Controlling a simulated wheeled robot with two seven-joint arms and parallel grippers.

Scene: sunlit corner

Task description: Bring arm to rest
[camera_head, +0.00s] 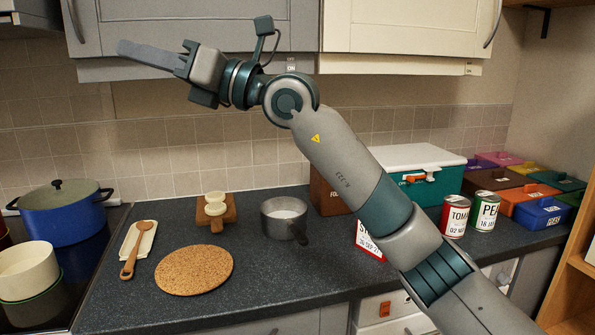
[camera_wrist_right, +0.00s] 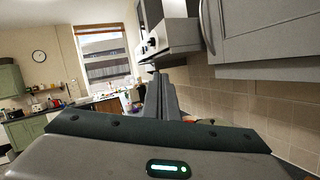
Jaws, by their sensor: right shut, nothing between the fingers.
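My right arm crosses the head view from the lower right up to the upper left. My right gripper (camera_head: 150,56) is raised in front of the grey wall cabinet, high above the counter, and points left. Its fingers are together with nothing between them. In the right wrist view the shut fingers (camera_wrist_right: 161,98) point ahead into the room, below the extractor hood. My left gripper is in neither view.
The dark counter (camera_head: 250,258) holds a cork mat (camera_head: 194,270), a grey saucepan (camera_head: 284,218), a wooden spoon (camera_head: 131,258), tins and a teal box (camera_head: 425,180). A blue pot (camera_head: 62,215) stands on the hob. Wall cabinets (camera_head: 195,25) are close behind the gripper.

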